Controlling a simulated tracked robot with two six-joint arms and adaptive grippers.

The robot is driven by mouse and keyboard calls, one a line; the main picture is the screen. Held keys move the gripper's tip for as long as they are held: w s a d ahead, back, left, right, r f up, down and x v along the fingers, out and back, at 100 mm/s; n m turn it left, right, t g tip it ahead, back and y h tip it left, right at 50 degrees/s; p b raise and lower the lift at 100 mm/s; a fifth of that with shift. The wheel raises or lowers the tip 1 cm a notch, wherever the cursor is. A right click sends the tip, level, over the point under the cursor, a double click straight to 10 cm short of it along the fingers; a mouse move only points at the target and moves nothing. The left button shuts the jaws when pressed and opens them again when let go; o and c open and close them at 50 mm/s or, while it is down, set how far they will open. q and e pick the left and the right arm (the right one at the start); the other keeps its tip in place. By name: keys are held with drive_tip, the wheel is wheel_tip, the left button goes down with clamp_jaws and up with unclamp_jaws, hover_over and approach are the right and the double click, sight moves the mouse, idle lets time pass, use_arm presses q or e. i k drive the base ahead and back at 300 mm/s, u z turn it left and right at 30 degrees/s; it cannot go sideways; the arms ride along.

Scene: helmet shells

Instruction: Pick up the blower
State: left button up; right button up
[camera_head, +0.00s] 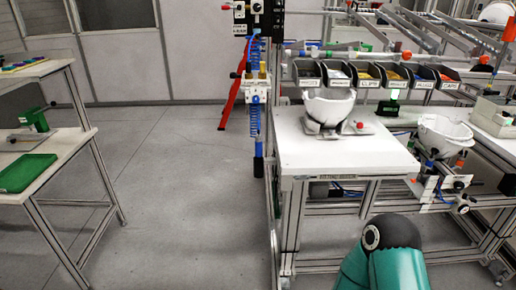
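I cannot pick out the blower for certain. A blue coiled hose (255,120) hangs beside the dark upright post, with a blue and dark cylindrical piece (258,150) at its lower end; whether this belongs to a blower is too small to tell. A fitting with yellow and white parts (257,84) sits higher on the same line. Neither gripper shows. A teal link of one of my arms, with a dark rounded joint, rises at the bottom right, in front of the workbench.
A white workbench (300,152) holds a white helmet shell (328,108) on a fixture, below a row of dark bins (383,75). Another white shell (443,135) is at the right. A red stand (233,92) is behind the post. A left table (60,150) leaves open floor between.

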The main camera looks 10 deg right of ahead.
sight(258, 143)
drive_tip(key=i, duration=0.9)
